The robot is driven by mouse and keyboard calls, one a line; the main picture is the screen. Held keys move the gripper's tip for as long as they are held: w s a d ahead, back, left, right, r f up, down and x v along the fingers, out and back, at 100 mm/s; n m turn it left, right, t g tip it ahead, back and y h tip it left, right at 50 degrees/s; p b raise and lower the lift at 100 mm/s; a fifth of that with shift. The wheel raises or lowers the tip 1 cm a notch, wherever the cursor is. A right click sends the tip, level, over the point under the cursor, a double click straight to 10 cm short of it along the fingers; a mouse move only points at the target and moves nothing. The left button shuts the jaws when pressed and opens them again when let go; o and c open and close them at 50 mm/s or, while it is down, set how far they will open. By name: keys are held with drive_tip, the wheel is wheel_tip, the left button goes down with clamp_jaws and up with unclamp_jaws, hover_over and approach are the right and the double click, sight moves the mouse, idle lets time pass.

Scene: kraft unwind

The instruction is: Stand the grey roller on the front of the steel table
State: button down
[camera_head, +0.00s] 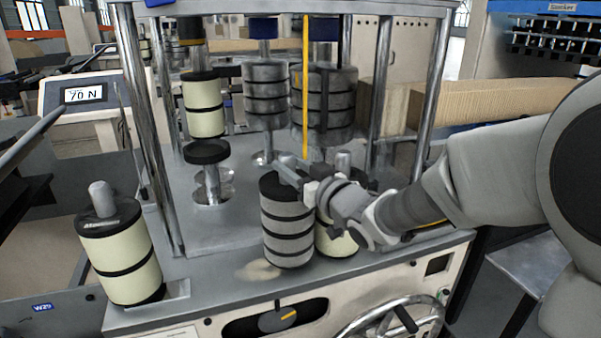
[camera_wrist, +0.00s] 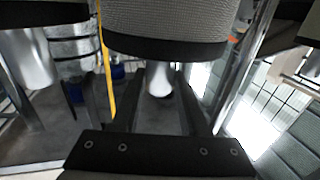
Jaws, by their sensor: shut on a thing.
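The grey roller (camera_head: 287,228) is upright with black bands, over the front part of the steel table (camera_head: 215,262). My gripper (camera_head: 290,170) is at its top and is shut on its short stem. In the wrist view the grey roller (camera_wrist: 165,28) fills the top middle, and its pale stem (camera_wrist: 160,80) lies between my gripper's fingers (camera_wrist: 160,100). Its base is close to the tabletop; I cannot tell whether it touches. A cream roller (camera_head: 337,240) is just right of and behind it, partly hidden by the grey roller and my arm.
Another cream roller (camera_head: 122,255) stands at the table's front left corner. Steel posts (camera_head: 150,130) and a yellow upright strip (camera_head: 305,85) rise behind. Grey stacked rollers (camera_head: 265,95) and a hanging cream roller (camera_head: 203,105) are farther back. Bare tabletop lies left of the grey roller.

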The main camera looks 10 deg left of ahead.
drive_tip(key=shift+f, duration=0.55)
drive_tip(key=c, duration=0.9)
unclamp_jaws()
drive_tip(key=shift+f, duration=0.35)
drive_tip(key=o, duration=0.5)
drive_tip(key=shift+r, duration=0.1)
drive_tip(key=shift+c, duration=0.2)
drive_tip(key=shift+r, duration=0.1)
